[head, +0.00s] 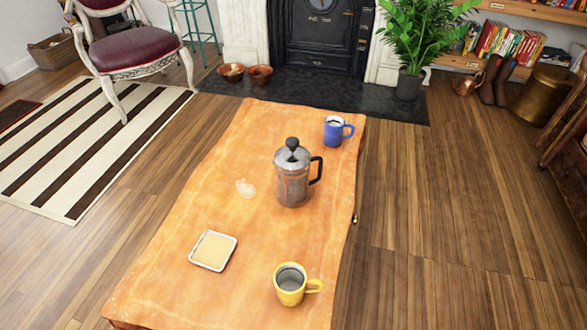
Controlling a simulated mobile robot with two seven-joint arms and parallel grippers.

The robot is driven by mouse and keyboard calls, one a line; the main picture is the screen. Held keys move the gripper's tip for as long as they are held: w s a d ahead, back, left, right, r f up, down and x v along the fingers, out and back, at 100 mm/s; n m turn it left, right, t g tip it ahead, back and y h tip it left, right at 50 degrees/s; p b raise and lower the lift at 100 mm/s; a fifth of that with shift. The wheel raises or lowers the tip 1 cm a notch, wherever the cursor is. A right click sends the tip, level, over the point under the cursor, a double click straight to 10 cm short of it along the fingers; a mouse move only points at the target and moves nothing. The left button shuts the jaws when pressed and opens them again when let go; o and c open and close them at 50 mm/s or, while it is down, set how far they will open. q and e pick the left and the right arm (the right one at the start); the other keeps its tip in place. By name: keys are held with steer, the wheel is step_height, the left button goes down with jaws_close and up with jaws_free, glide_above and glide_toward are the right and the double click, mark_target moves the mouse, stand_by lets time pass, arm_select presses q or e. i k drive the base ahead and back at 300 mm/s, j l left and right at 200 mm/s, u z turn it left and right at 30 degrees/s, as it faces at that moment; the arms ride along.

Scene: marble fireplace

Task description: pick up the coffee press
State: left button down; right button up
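The coffee press (293,182) stands upright near the middle of the orange-brown table (215,215) in the head view. It has a metal and glass body, a domed silver lid with a black knob, and a black handle on its right side. Nothing covers it. Neither of my grippers shows in the head view.
On the table, a blue mug (334,133) stands behind the press, a yellow mug (289,285) in front, and a square dish (213,250) at front left. An armchair (130,50) stands back left.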

mark_target(292, 171)
steer(key=i+j, duration=0.1)
steer(key=i, duration=0.45)
steer(key=i+j, duration=0.1)
steer(key=i, duration=0.45)
